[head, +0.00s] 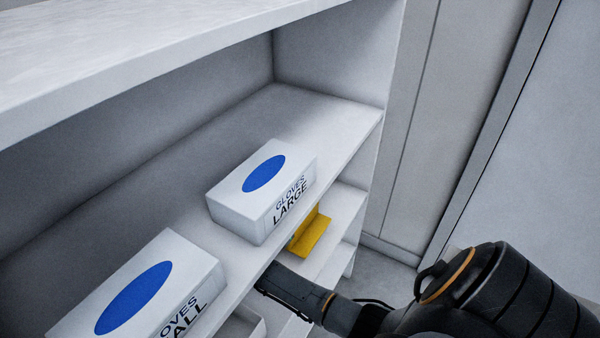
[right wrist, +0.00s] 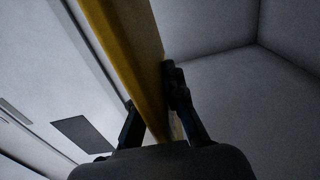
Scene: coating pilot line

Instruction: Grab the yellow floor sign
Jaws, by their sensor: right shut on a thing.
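The yellow floor sign (head: 312,234) shows in the head view on a lower shelf, partly hidden by the shelf and the glove box above it. In the right wrist view the yellow sign (right wrist: 130,42) runs up between the fingers of my right gripper (right wrist: 152,92). The right gripper is shut on it, with one finger on each side. In the head view my right arm reaches in from the lower right, and its gripper is hidden under the shelf edge. My left gripper is in neither view.
A box of large gloves (head: 232,208) and another glove box (head: 140,285) stand on the shelf above the sign. The shelf board (head: 335,112) overhangs the sign. A white container (head: 245,325) sits lower down. Bare floor (head: 385,270) shows right of the shelves.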

